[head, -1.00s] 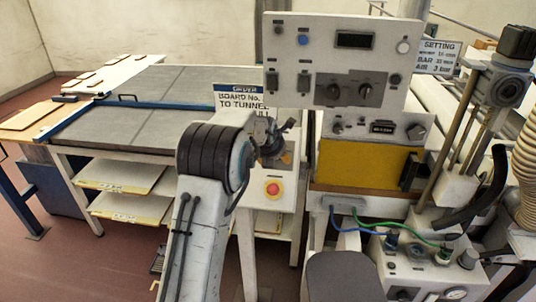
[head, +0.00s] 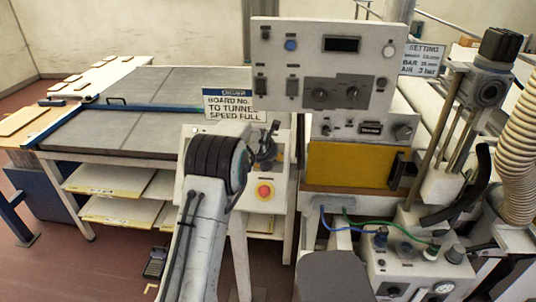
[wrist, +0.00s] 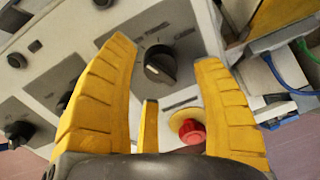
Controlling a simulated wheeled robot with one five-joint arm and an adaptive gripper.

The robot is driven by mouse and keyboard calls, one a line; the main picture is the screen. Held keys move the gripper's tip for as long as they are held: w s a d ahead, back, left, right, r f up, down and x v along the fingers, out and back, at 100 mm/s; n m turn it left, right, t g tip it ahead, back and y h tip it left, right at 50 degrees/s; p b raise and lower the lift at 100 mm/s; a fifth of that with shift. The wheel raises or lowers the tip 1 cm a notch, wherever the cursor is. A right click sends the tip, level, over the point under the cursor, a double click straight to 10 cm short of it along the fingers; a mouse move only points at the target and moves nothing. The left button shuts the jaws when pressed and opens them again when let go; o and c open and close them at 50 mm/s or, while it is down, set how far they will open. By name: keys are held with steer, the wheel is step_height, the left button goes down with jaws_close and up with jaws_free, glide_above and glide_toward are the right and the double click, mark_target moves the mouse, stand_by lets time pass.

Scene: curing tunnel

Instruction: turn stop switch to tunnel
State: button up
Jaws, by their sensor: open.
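A black rotary switch (wrist: 160,65) with a light pointer mark sits on a grey plate in the wrist view. I cannot tell whether the fingers touch the panel. In the head view my gripper (head: 267,150) is dark and small in front of the control box (head: 250,204), and it and my arm hide the switch there.
A red stop button (wrist: 192,131) on a yellow ring is close to the right finger; it also shows in the head view (head: 264,192). More black knobs (wrist: 19,133) lie at the left. A sign (head: 236,104) reads "BOARD No. TO TUNNEL SPEED FULL". An upper panel (head: 280,75) stands behind.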

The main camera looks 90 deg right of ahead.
steer(key=shift+p+x, duration=0.4)
steer(key=shift+x, duration=0.75)
jaws_close()
